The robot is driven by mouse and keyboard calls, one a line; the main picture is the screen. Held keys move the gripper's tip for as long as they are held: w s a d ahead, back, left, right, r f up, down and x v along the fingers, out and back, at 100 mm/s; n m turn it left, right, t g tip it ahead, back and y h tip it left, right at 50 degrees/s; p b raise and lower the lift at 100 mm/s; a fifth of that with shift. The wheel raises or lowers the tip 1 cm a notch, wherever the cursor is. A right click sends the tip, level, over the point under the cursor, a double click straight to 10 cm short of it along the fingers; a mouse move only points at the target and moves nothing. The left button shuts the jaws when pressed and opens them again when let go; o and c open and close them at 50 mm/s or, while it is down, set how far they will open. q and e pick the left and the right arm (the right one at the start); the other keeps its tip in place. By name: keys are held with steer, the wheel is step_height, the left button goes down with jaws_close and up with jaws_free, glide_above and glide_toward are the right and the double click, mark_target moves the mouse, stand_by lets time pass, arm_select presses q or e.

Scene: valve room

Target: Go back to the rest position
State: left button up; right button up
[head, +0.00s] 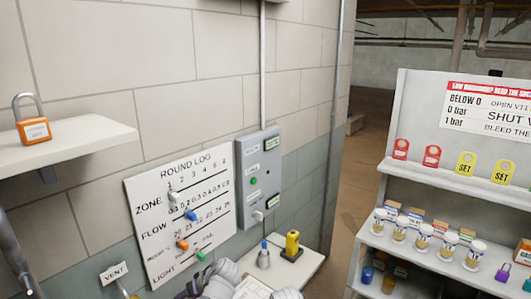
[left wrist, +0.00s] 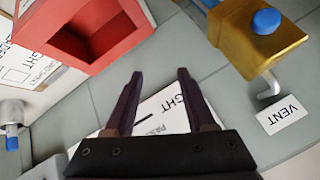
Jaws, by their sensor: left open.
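My left gripper (left wrist: 160,75) shows in the left wrist view with its two dark fingers apart and nothing between them. Behind the fingers is part of a white board with printed lettering. In the head view, pale rounded parts at the bottom edge look like my arm, but no gripper fingers can be made out there. My right gripper is in neither view.
In the left wrist view a red box (left wrist: 85,62) and a brass valve (left wrist: 240,42) with a blue knob are near my fingers. The head view shows a round log board (head: 160,245), grey control box (head: 268,150), padlock shelf (head: 80,148) and supply rack (head: 395,165).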

arm_select(q)
steer(key=s+d+f+m+h, duration=0.1)
steer(key=s+f+m+g+h, duration=0.1)
steer(key=s+f, duration=0.1)
steer(key=s+d+f+m+g+h, duration=0.1)
steer(key=s+h, duration=0.1)
steer(key=shift+s+d+f, duration=0.15)
steer(key=shift+s+d, duration=0.1)
steer(key=shift+d, duration=0.1)
steer(key=s+d+f+m+g+h, duration=0.1)
steer(key=s+d+m, duration=0.5)
steer(key=d, duration=0.9)
steer(key=s+h, duration=0.1)
steer(key=s, duration=0.2)
steer(key=shift+g, duration=0.4)
steer(key=shift+s, duration=0.1)
